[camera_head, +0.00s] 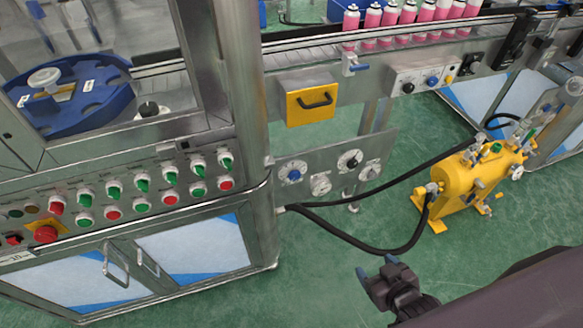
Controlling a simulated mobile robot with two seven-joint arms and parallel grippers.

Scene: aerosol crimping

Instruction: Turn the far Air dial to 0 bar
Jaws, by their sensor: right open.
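A grey panel (334,148) beside the machine cabinet carries a blue dial (292,173), a black-centred white dial (350,160) and small white gauges. The labels are too small to read, so I cannot tell which is the far Air dial. My right gripper (376,268) is open and empty at the lower middle, apart from both panels. My left gripper is out of view.
A yellow tank (473,176) stands on the green floor at right, with black hoses (362,247) running left from it. A yellow box with a handle (310,102) is on the conveyor side. The cabinet with colored buttons (140,194) fills the left. Pink cans (408,18) line the conveyor.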

